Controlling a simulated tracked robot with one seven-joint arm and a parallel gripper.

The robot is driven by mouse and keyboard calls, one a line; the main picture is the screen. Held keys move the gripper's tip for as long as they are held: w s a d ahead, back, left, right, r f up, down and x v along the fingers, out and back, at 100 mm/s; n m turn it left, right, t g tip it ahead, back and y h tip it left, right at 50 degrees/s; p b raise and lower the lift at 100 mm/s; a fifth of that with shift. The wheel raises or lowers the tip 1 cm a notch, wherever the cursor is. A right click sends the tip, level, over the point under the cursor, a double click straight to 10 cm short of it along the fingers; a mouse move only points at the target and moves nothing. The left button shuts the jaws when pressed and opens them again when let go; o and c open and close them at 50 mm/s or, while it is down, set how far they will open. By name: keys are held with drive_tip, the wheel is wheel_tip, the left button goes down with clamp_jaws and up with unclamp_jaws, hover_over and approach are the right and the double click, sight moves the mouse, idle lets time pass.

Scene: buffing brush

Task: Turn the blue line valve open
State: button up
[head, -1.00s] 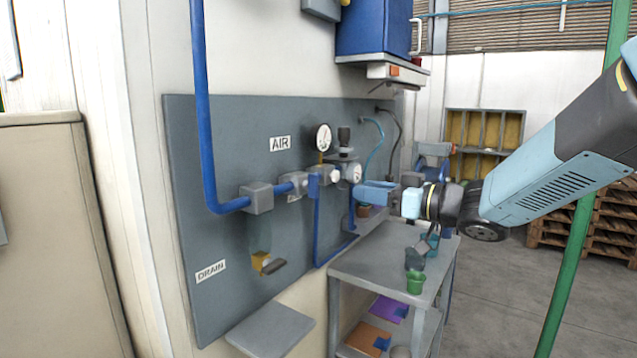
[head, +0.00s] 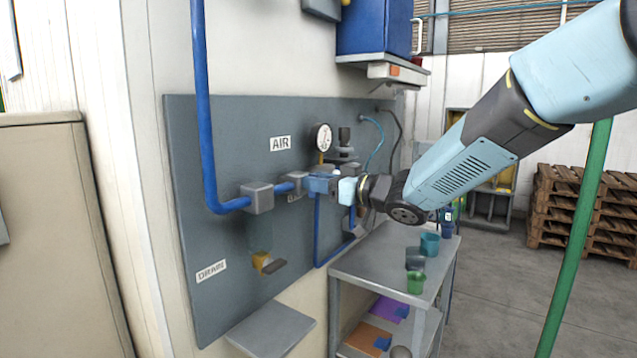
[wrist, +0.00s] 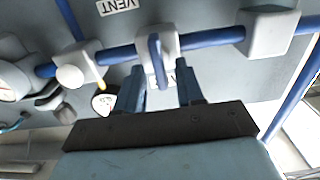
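The blue line runs down the wall and along the grey panel. On it sits a pale valve body (head: 297,182), which also shows in the wrist view (wrist: 172,40). Its blue lever (wrist: 156,62) points out from the body towards my gripper. My gripper (head: 312,183) is at the valve in the head view and hides part of it. In the wrist view my gripper (wrist: 160,88) is open, its two blue fingers apart, with the lever's end near the gap, closer to the left finger. I cannot tell whether the lever touches a finger.
A pressure gauge (head: 323,137) and regulator (head: 346,155) stand close beyond the valve. A pipe block (head: 257,197) is on its near side. Below are the yellow drain fitting (head: 262,261) and a grey shelf (head: 270,330). A cart (head: 385,265) with cups stands below my arm.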

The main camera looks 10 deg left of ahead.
drive_tip(key=shift+c, duration=0.4)
clamp_jaws()
drive_tip(key=shift+s+a+f+n, duration=0.1)
drive_tip(key=shift+s+f+n, duration=0.15)
drive_tip(key=shift+n, duration=2.7)
drive_tip(key=shift+s+a+f+n, duration=0.1)
drive_tip(key=shift+s+f+n, duration=0.15)
drive_tip(key=shift+n, duration=2.65)
drive_tip(key=shift+s+f+n, duration=0.15)
drive_tip(key=shift+f+n, duration=0.2)
drive_tip(key=shift+n, duration=2.6)
drive_tip(key=shift+f, duration=0.1)
